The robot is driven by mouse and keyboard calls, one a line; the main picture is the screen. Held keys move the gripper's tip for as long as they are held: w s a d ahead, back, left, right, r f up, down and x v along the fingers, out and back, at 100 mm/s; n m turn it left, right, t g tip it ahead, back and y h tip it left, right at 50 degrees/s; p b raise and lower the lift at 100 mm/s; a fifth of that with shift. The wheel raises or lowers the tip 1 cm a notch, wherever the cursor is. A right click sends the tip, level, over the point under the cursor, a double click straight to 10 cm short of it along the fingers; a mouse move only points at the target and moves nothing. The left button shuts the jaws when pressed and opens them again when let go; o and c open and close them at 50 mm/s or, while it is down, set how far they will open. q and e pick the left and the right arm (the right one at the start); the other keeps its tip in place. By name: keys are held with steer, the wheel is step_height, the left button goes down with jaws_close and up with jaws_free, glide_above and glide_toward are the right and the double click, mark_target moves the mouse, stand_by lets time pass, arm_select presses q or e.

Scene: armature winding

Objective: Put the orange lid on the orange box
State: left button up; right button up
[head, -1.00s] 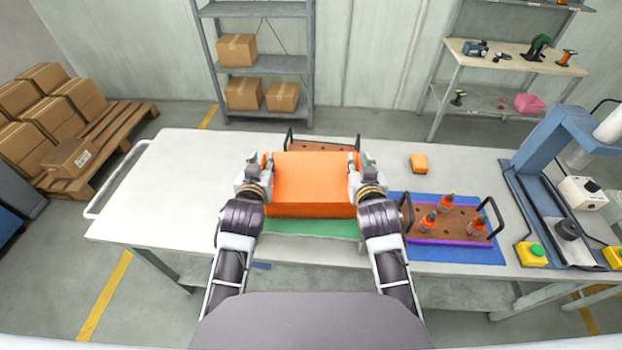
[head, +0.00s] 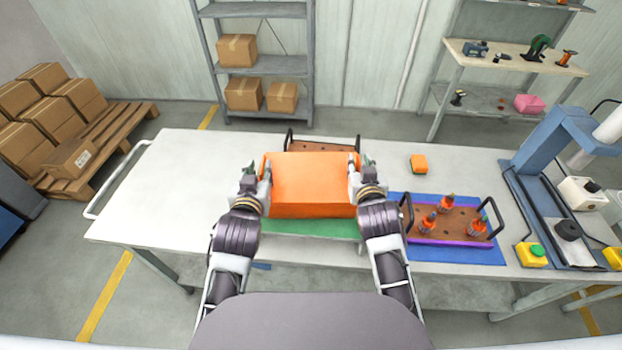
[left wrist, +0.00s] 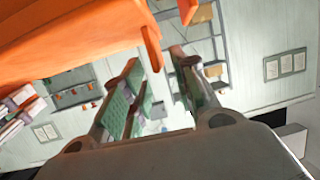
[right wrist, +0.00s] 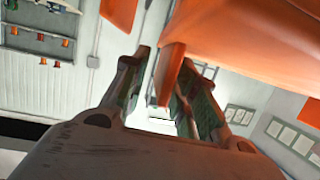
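The orange lid (head: 314,176) lies flat over the orange box (head: 314,211) at the middle of the table. They look like one block in the head view, and I cannot make out a seam between them. My left gripper (head: 257,174) is at the left end of the lid. In the left wrist view its fingers (left wrist: 160,98) are spread, with an orange edge above the gap. My right gripper (head: 360,172) is at the right end. In the right wrist view its fingers (right wrist: 168,92) stand apart on both sides of a downward orange flap.
A green mat (head: 310,228) lies under the box. Behind it is a brown tray with black handles (head: 310,147). The left part of the white table (head: 190,190) is clear.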

arm_select(q)
steer(key=shift+v, duration=1.55)
arm_select(e)
steer(key=shift+s, duration=0.1)
steer(key=shift+v, duration=3.6)
arm_select(q)
steer(key=o, duration=0.7)
steer(key=shift+o, duration=0.2)
arm_select(e)
steer(key=o, duration=0.7)
